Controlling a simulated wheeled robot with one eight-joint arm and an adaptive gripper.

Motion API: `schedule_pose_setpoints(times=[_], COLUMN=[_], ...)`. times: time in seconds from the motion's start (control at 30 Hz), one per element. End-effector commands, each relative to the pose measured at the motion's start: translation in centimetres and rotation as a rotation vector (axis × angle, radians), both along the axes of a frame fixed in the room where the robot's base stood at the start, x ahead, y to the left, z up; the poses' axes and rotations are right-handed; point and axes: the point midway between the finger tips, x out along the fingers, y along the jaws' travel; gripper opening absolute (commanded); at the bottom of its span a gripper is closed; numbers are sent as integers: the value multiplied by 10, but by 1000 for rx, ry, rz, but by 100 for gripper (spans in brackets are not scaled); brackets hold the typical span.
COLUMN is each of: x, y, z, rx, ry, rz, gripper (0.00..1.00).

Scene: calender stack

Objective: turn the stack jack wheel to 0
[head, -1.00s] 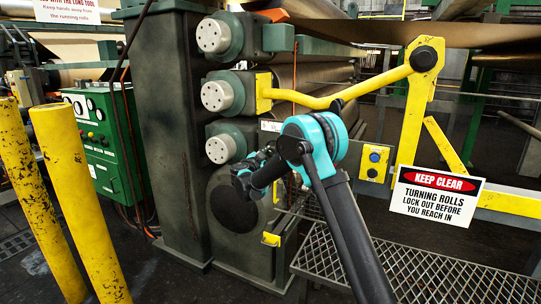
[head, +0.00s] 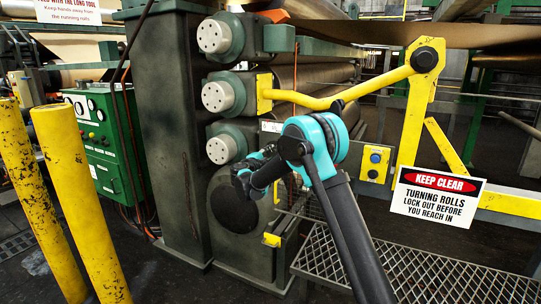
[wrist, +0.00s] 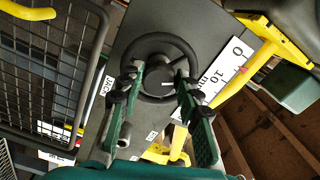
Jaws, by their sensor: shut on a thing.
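The stack jack wheel (wrist: 152,41) is a black round handwheel on a grey panel in the wrist view. A short white mark shows near its hub. My gripper (wrist: 160,79) has its two green fingers on either side of the hub, over the wheel, and is shut on it. A white scale (wrist: 226,66) with 0, 10 and mm stands right of the wheel, with a small red mark by its edge; the reading is too small to tell. In the head view my arm reaches toward the machine's side, and the wheel is hidden there.
A yellow bar frame (head: 409,130) with a keep-clear sign (head: 437,195) stands right of my arm. Two yellow posts (head: 78,195) stand at the left. A mesh platform (head: 430,272) lies low at right. A wire guard (wrist: 40,75) is left of the wheel.

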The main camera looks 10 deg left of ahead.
Motion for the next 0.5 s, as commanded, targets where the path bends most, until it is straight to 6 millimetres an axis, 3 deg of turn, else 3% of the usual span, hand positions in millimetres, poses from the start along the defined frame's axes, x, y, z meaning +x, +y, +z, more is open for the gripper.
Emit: schedule_pose_setpoints(times=[0.5], x=[-1], y=[0], z=[-1], rx=[39], ry=[-11], rz=[-1], gripper=[5])
